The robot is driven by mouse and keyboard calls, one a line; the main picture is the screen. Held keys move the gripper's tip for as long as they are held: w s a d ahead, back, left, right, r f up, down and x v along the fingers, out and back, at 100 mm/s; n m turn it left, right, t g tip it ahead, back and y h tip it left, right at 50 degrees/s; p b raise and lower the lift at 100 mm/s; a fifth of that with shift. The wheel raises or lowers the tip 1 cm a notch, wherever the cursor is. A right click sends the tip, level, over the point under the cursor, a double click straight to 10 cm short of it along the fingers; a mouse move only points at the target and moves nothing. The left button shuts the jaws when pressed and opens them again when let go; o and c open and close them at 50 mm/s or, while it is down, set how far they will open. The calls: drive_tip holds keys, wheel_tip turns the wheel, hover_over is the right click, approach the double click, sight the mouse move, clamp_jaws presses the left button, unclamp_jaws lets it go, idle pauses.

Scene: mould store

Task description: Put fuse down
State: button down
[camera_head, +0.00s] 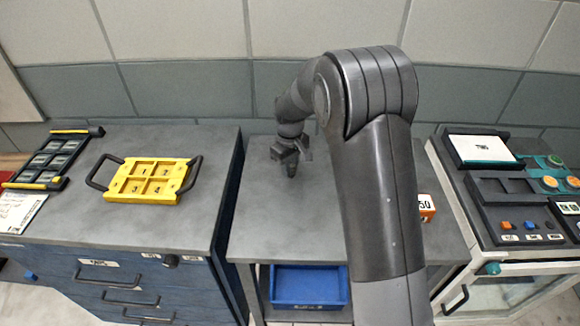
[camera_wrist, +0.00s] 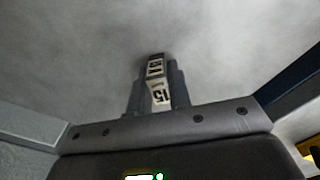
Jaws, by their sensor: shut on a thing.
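My gripper (camera_head: 288,168) is low over the grey middle bench top (camera_head: 262,215), toward its back left part. In the wrist view its two fingers (camera_wrist: 158,80) are shut on the fuse (camera_wrist: 159,92), a small block with white faces and a dark "15" marking. The fuse points away from my wrist toward the grey surface. I cannot tell whether its far end touches the bench. In the head view the fuse cannot be made out clearly at the fingertips.
The bench around my gripper is clear. A yellow tray (camera_head: 168,168) with numbered compartments and a black rack (camera_head: 30,171) are on the left cabinet. A blue bin (camera_head: 308,291) sits below the bench top. An orange-and-white box (camera_head: 426,208) is partly behind my arm. Control panels (camera_head: 520,205) stand right.

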drive_tip(key=shift+f, duration=0.15)
drive_tip(key=c, duration=1.3)
unclamp_jaws()
drive_tip(key=shift+c, duration=0.2)
wheel_tip(320, 180, up, 13)
drive_tip(key=shift+f, duration=0.2)
drive_tip(key=s+d+r+m+t, duration=0.35)
drive_tip(key=s+d+r, duration=0.75)
drive_tip(key=s, duration=0.4)
drive_tip(key=s+d+m+t, duration=0.1)
drive_tip(key=s+d+m, duration=0.1)
drive_tip(key=s, duration=0.6)
drive_tip(key=s+d+f+m+t, duration=0.1)
drive_tip(key=s+d+m, duration=0.2)
drive_tip(key=s, duration=0.6)
drive_tip(key=shift+d, duration=0.5)
